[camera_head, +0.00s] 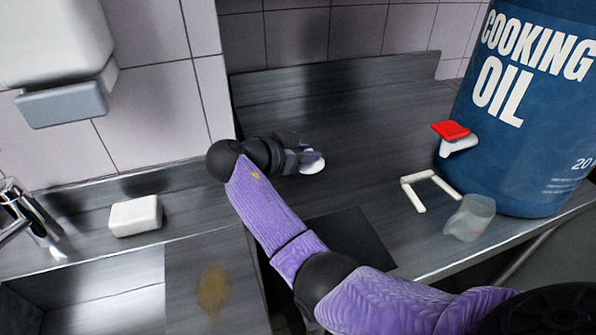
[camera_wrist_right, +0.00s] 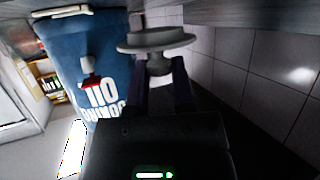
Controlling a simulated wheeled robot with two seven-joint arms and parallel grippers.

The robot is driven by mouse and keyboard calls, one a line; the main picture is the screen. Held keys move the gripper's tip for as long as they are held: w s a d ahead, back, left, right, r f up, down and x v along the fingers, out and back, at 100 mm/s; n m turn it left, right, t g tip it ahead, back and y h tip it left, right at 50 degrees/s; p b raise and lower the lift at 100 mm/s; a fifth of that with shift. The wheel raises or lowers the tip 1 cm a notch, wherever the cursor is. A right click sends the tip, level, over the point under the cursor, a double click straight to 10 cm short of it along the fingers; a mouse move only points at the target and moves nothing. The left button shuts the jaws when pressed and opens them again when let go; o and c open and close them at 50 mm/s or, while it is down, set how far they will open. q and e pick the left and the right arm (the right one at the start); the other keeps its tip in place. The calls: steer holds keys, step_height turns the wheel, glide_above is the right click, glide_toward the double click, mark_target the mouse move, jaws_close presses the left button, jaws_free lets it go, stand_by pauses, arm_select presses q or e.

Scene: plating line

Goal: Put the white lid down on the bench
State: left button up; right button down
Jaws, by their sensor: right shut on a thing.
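The white lid (camera_head: 313,164) is a small round disc at the end of my right arm, over the dark bench (camera_head: 370,130) in the head view. My right gripper (camera_head: 302,158) is shut on it. In the right wrist view, the lid (camera_wrist_right: 157,40) shows as a pale disc with a knob, and the fingers of my right gripper (camera_wrist_right: 163,75) close on the knob. The lid is close to the bench surface; I cannot tell whether it touches. Part of the lid is hidden by the gripper in the head view. My left gripper is not in view.
A blue cooking oil drum (camera_head: 530,120) with a red-topped tap (camera_head: 452,131) stands at right. A white bracket (camera_head: 414,195) and a translucent cup (camera_head: 470,217) are before it. A white block (camera_head: 135,215) lies left by the sink (camera_head: 90,300). The bench around the lid is clear.

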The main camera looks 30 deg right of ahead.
mark_target(305, 168)
step_height(305, 168, down, 4)
steer(key=shift+f+b, duration=0.15)
steer(key=shift+b, duration=0.35)
steer(key=shift+f, duration=0.2)
steer(key=shift+r, duration=0.1)
steer(key=shift+f, duration=0.25)
steer(key=shift+c, duration=2.4)
jaws_free()
steer(key=shift+r, duration=0.1)
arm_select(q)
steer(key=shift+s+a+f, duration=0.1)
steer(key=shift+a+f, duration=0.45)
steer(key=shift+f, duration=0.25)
